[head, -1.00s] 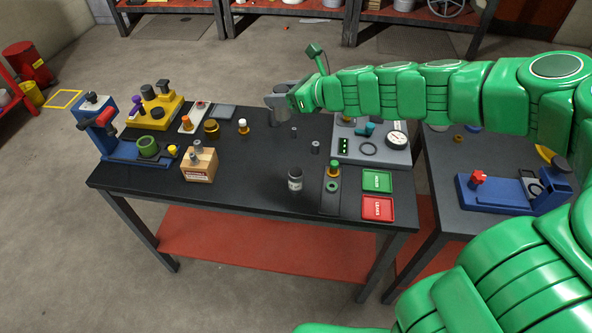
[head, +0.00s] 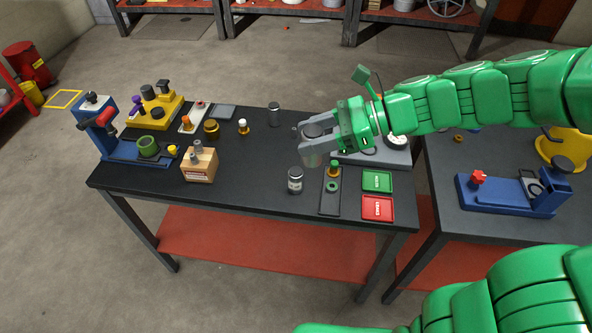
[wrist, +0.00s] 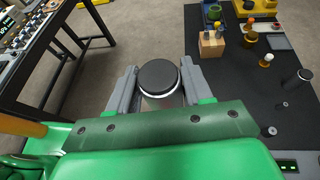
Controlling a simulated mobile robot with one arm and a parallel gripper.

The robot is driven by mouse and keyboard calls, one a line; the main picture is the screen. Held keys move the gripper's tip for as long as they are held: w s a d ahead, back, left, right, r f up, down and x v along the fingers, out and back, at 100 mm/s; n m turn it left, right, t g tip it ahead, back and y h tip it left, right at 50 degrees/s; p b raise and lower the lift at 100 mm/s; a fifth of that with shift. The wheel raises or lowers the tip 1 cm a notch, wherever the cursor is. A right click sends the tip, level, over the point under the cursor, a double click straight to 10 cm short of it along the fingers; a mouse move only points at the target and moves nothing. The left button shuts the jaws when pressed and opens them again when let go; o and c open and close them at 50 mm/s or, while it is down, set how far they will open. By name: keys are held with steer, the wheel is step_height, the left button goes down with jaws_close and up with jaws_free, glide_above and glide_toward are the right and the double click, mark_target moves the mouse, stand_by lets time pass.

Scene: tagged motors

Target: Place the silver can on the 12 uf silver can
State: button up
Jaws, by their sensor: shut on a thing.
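My gripper (head: 311,140) is shut on a silver can (head: 314,158) with a dark top, raised above the black table. In the wrist view the can's dark round top (wrist: 158,77) sits between the two grey fingers. A second silver can (head: 295,181) with a dark top and a label stands upright near the table's front, below and left of the held can. A third grey can (head: 273,114) stands upright at the back of the table, and it also shows in the wrist view (wrist: 305,78). The label writing is too small to read.
Green (head: 376,181) and red (head: 377,208) trays lie at the right front, beside a dark plate (head: 330,196) holding a green-topped part. The front middle of the table is mostly clear.

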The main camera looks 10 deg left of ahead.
mark_target(319, 157)
steer(key=shift+s+d+r, duration=0.25)
steer(key=shift+s+d, duration=0.15)
steer(key=shift+s, duration=0.3)
steer(key=shift+s+f, duration=0.1)
steer(key=shift+f, duration=2.3)
steer(key=shift+w+a+f, duration=0.95)
steer(key=shift+w+f, duration=0.8)
steer(key=shift+w, duration=0.4)
steer(key=shift+w+a+f, duration=0.95)
steer(key=shift+w+f, duration=0.75)
steer(key=shift+w, duration=0.45)
steer(key=shift+w+a+f, duration=0.95)
steer(key=shift+w+f, duration=0.8)
steer(key=shift+w, duration=0.4)
steer(key=shift+f, duration=1.4)
steer(key=o, duration=1.2)
steer(key=shift+f, duration=0.1)
steer(key=shift+c, duration=0.2)
